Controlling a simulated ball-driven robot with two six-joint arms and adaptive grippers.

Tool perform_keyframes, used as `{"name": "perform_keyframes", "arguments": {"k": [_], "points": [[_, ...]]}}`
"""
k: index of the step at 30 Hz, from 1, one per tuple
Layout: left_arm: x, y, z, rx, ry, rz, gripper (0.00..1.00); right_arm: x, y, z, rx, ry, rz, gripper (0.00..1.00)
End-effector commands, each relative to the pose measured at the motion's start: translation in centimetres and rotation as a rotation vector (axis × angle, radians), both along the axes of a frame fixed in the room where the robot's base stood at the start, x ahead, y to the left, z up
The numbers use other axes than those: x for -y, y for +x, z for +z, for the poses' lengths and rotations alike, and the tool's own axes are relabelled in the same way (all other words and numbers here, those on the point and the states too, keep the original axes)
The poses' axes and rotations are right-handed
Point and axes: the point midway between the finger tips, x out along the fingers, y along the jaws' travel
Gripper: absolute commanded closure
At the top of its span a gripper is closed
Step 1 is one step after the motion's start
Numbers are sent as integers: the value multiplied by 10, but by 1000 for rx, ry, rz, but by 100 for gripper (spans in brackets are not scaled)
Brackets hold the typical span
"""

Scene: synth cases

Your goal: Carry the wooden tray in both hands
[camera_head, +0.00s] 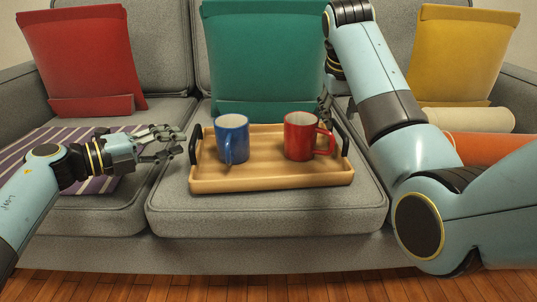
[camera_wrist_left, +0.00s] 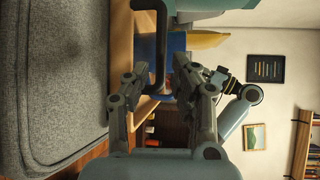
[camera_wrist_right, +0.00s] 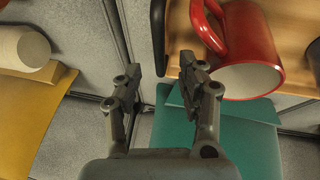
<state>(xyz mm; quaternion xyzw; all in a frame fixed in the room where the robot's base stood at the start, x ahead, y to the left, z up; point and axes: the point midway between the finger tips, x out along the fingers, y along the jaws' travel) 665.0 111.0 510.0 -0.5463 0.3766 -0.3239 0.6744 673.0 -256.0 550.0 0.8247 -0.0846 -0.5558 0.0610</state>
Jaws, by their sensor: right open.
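The wooden tray (camera_head: 270,184) lies flat on the middle sofa cushion. A blue mug (camera_head: 231,139) stands on its left half and a red mug (camera_head: 299,136) on its right half. My left gripper (camera_head: 177,143) is open, just left of the tray's black left handle (camera_head: 195,146); in the left wrist view this handle (camera_wrist_left: 160,45) lies ahead between the fingers. My right gripper (camera_head: 326,108) is open near the back right of the tray, partly hidden by the red mug. In the right wrist view the black right handle (camera_wrist_right: 158,35) is ahead between the fingers, apart from them.
Red (camera_head: 84,56), teal (camera_head: 262,60) and yellow (camera_head: 462,52) cushions lean on the grey sofa's back. A striped cloth (camera_head: 92,184) lies on the left seat. A cream roll (camera_head: 468,120) and an orange item (camera_head: 490,147) lie on the right seat.

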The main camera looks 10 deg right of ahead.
Motion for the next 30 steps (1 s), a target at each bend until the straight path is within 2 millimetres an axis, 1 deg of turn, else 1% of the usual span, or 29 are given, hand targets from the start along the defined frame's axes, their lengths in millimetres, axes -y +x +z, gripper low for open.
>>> {"name": "perform_keyframes", "arguments": {"k": [1,3,9,14,22,27,28,30], "points": [[9,6,-1,0,-2,0,75,3,3,-9,-3,-2,0,60],[19,11,-3,1,-3,0,75,5,7,-20,-3,-2,-1,60],[38,23,-7,0,-1,0,75,10,17,-41,-1,-1,-1,60],[44,27,-8,-1,0,0,75,11,19,-47,0,-1,-1,60],[45,27,-9,0,1,0,75,11,19,-48,0,-1,-1,60],[45,27,-9,0,1,0,97,11,19,-48,0,-1,-1,82],[44,27,-9,0,1,0,100,11,19,-48,0,-1,0,86],[44,26,-9,0,1,0,100,11,19,-48,0,-1,0,95]]}}
